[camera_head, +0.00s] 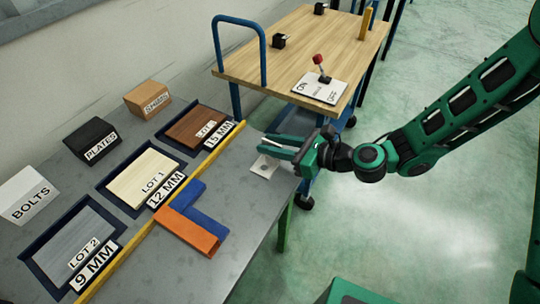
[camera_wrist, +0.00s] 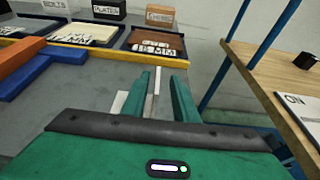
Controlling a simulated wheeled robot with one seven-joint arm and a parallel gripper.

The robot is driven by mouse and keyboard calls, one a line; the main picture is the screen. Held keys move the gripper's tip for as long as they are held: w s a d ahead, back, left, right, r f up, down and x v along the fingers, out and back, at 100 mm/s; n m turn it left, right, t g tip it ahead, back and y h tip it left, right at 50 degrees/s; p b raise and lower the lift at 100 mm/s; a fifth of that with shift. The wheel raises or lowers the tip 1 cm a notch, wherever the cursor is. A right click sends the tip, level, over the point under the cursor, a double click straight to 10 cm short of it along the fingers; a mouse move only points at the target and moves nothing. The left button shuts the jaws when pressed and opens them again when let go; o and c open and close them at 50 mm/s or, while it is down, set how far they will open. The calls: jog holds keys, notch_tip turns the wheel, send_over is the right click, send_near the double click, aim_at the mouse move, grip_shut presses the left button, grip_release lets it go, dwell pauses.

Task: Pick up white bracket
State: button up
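The white bracket (camera_head: 263,166) is on the grey table near its right edge, partly hidden under my gripper in the head view. In the wrist view its flat part (camera_wrist: 118,104) shows left of the fingers, and a thin pale upright part (camera_wrist: 150,103) stands between them. My gripper (camera_head: 268,144) is just above the bracket, with its green fingers pointing left across the table. In the wrist view the fingers (camera_wrist: 160,76) are apart, with a gap on the right side of the upright part. Whether the left finger touches it I cannot tell.
Blue and orange brackets (camera_head: 190,232) lie left of my gripper. A yellow strip (camera_head: 142,240) borders trays labelled 9, 12 and 15 MM. Labelled boxes, including BOLTS (camera_head: 28,196), stand behind. A wooden cart (camera_head: 300,50) with a blue rail stands close beyond the table.

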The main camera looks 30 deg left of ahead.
jog(key=shift+x, duration=2)
jog(key=shift+s+f, duration=0.15)
jog(key=shift+s, duration=0.05)
jog(key=shift+c, duration=0.4)
grip_shut()
